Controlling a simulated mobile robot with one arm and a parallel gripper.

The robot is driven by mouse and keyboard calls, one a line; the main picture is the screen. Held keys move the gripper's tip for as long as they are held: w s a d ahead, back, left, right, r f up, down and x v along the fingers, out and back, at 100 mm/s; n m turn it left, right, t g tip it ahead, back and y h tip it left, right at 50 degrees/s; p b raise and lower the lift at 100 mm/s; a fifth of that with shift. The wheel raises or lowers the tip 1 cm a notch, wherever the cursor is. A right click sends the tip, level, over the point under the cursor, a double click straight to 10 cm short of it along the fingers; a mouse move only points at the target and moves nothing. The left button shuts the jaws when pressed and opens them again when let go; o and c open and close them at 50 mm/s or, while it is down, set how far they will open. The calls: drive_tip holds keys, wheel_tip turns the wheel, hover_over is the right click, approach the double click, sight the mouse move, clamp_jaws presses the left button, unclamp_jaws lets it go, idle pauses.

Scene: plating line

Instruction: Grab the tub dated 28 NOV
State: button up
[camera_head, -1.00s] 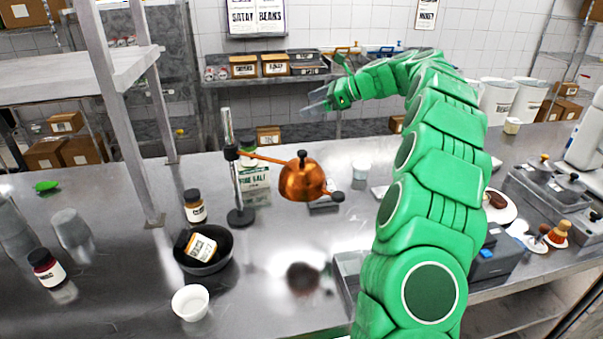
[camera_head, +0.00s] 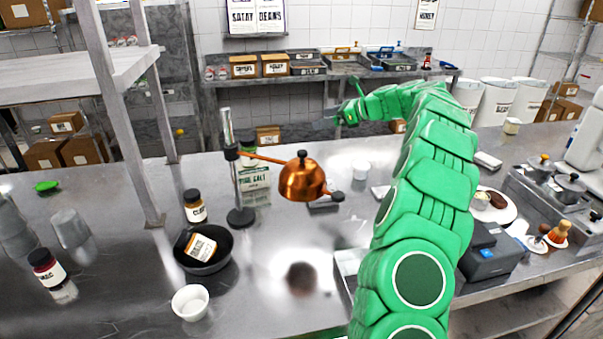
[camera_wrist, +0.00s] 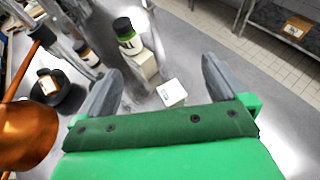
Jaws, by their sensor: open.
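A small white tub (camera_head: 361,171) stands on the steel counter, right of the copper dome lamp. In the wrist view a small white tub (camera_wrist: 172,92) with a pale top and faint dark marks lies between my fingers and beyond them; its date is too small to read. Another small pale tub (camera_head: 512,126) stands at the far right of the counter; no date on it is legible. My gripper (camera_head: 332,122) is over the back of the counter, above and behind the nearer white tub. In the wrist view my gripper (camera_wrist: 163,72) is open and empty.
The copper lamp (camera_head: 302,179) on its stand is close, at left in the wrist view (camera_wrist: 28,135). A salt box (camera_head: 256,183) and a green-labelled jar (camera_wrist: 127,38) stand beside the tub. A dark bowl (camera_head: 204,265) holds a labelled jar. Bare counter surrounds the tub's right side.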

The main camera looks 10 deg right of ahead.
wheel_tip(320, 180, down, 17)
drive_tip(key=shift+x, duration=3.95)
drive_tip(key=shift+d+f, duration=0.1)
drive_tip(key=shift+d, duration=0.05)
drive_tip(key=c, duration=1.5)
wheel_tip(320, 180, up, 4)
drive_tip(key=shift+w+f, duration=0.1)
drive_tip(key=shift+f, duration=0.1)
drive_tip(key=s+r, duration=0.9)
drive_tip(key=s, duration=0.5)
drive_tip(key=shift+a+r, duration=0.25)
drive_tip(key=shift+a, duration=0.2)
